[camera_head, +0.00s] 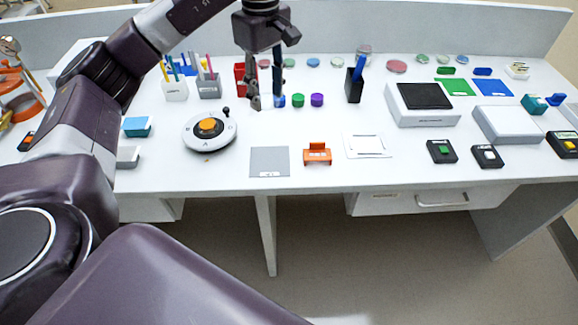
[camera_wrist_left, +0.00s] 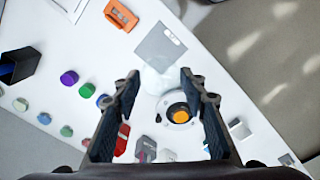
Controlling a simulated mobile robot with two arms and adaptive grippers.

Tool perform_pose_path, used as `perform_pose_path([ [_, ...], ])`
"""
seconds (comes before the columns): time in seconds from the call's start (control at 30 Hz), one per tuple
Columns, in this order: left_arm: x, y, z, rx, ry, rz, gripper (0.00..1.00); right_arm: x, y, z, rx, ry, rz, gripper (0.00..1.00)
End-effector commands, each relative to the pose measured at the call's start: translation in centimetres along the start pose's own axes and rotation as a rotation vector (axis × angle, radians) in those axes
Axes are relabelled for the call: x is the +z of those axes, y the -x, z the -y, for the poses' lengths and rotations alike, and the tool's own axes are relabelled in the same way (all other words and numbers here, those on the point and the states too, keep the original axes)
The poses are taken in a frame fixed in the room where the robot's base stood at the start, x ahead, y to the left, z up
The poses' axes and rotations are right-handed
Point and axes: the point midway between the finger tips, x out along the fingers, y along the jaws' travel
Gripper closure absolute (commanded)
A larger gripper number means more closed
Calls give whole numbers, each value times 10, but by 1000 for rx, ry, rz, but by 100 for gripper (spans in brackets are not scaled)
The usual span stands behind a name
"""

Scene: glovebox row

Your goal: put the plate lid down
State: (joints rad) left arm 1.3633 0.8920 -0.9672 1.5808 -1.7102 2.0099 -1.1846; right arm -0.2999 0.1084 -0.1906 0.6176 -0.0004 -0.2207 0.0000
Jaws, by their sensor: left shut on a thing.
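My left gripper (camera_head: 266,103) hangs fingers-down over the table, behind the grey square pad (camera_head: 269,161). In the left wrist view its two fingers (camera_wrist_left: 160,78) stand well apart. A faint, clear, whitish shape between the fingertips looks like the plate lid (camera_wrist_left: 157,82); it is see-through and its edges are hard to make out. I cannot pick it out in the head view. The grey pad also shows in the left wrist view (camera_wrist_left: 160,46), bare, beyond the fingertips. My right gripper is not in view.
A round white device with an orange centre (camera_head: 208,127) stands left of the pad. An orange holder (camera_head: 317,153) and a white framed sheet (camera_head: 367,145) lie right of it. Pen cups, coloured caps and a black cup (camera_head: 354,88) stand behind. The table's front edge is close to the pad.

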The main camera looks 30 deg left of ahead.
Motion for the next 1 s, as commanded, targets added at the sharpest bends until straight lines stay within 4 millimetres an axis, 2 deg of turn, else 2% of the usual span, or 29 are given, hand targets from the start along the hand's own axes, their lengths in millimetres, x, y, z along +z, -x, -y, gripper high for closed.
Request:
perform_pose_path([
  [0.1, 1, -19, 1, -6, -10, 2, 70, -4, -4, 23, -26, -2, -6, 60],
  [0.2, 1, -39, 1, -6, -9, 3, 70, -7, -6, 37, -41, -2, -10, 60],
  [0.3, 2, -58, 1, -6, -7, 4, 70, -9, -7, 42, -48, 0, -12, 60],
  [0.43, 1, -87, 2, -8, -7, 2, 70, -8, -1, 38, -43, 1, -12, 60],
  [0.63, 1, -132, 2, -6, -5, 1, 70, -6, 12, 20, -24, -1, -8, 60],
  [0.77, 1, -149, 0, -2, -4, 0, 70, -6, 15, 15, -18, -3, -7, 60],
  [0.87, 1, -156, 0, -2, -5, 1, 70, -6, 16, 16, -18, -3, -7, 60],
  [1.0, 1, -176, 1, -5, -5, 2, 70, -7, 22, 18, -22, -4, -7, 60],
])
